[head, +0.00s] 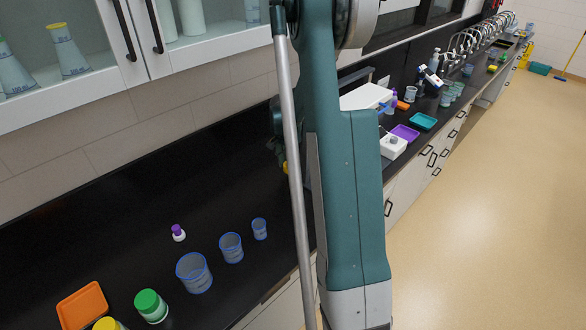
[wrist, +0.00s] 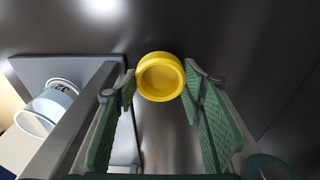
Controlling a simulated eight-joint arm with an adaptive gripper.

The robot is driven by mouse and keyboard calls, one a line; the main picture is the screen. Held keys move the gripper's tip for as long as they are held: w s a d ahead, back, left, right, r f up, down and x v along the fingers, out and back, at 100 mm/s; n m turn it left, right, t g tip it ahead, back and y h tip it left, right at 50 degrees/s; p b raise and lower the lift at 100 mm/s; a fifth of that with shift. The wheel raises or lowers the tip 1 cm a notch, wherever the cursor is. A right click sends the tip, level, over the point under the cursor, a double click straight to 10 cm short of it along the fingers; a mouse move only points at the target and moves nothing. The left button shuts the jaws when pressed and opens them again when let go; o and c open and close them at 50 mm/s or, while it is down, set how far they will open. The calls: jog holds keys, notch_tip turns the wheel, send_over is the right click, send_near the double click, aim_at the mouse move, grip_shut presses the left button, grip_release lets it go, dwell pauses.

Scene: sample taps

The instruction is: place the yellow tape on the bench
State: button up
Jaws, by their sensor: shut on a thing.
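The yellow tape (wrist: 160,76) is a round yellow piece in the wrist view, held between the two green-padded fingertips of my gripper (wrist: 159,84). My gripper is shut on it. Dark surface shows around the tape, but I cannot tell whether the tape touches it. The black bench (head: 110,225) runs along the tiled wall.
Blue-rimmed beakers (head: 194,273), a purple-capped bottle (head: 178,233), a green-lidded jar (head: 150,306) and an orange tray (head: 82,306) stand on the near bench. A white device (head: 393,146) and a purple tray (head: 405,132) are beyond my arm. The bench by the wall at left is clear.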

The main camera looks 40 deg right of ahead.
jog(key=shift+d, duration=0.1)
jog(key=shift+d, duration=0.25)
jog(key=shift+d+f, duration=0.2)
jog(key=shift+f, duration=0.5)
jog(key=shift+d+f, duration=0.2)
jog(key=shift+f, duration=0.85)
jog(key=shift+f, duration=0.15)
jog(key=o, duration=0.6)
jog(key=shift+o, duration=0.2)
notch_tip(320, 180, up, 12)
jog(key=a, duration=0.1)
jog(key=shift+a, duration=0.4)
